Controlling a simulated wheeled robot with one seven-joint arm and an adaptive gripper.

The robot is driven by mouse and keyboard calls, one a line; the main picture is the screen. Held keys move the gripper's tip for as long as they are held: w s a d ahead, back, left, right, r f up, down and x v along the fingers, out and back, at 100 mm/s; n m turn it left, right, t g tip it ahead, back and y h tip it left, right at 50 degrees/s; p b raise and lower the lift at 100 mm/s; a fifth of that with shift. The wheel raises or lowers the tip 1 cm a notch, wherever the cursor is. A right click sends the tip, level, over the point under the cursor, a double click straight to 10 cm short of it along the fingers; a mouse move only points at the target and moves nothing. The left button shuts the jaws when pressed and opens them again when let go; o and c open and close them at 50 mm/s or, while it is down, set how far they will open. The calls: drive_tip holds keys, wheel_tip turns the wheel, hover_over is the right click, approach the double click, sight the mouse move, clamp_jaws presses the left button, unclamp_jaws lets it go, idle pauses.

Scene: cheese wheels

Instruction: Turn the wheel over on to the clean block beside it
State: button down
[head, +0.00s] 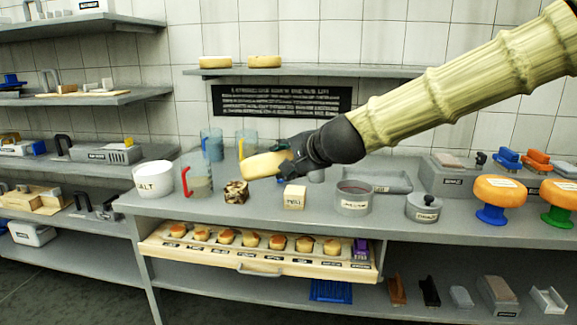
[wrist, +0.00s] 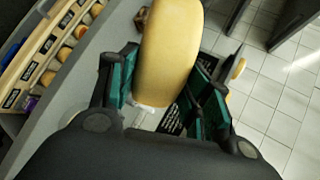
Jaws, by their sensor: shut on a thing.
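A pale yellow cheese wheel (head: 264,164) is held above the counter, tilted, in the head view. It also fills the upper middle of the wrist view (wrist: 168,45). My gripper (head: 285,152) is shut on it, with a dark green-padded finger on each side in the wrist view (wrist: 166,78). A cream block (head: 294,197) with small lettering sits on the counter, below and right of the wheel. A dark, mottled block (head: 236,192) sits below and left of it. The wheel appears clear of both. I cannot tell for sure which is the clean block.
A white salt tub (head: 153,178), a clear jug with a red handle (head: 196,178) and blue-tinted jug (head: 212,145) stand left on the counter (head: 330,225). A round tin (head: 353,198) and lidded pot (head: 423,208) stand right. An open drawer (head: 257,258) of small items juts out below.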

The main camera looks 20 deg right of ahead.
drive_tip(key=shift+s+d+f+t+b, duration=0.15)
drive_tip(key=shift+f+t+b, duration=0.4)
drive_tip(key=shift+b, duration=2.3)
drive_tip(key=shift+s+a+f+t+b, duration=0.2)
drive_tip(key=shift+t+b, duration=0.65)
drive_tip(key=shift+b, duration=1.95)
drive_tip(key=shift+f+t+y+b, duration=0.6)
drive_tip(key=shift+t+b, duration=0.4)
drive_tip(key=shift+b, duration=3.45)
drive_tip(key=shift+s+f+b, duration=0.15)
drive_tip(key=shift+b, duration=1.1)
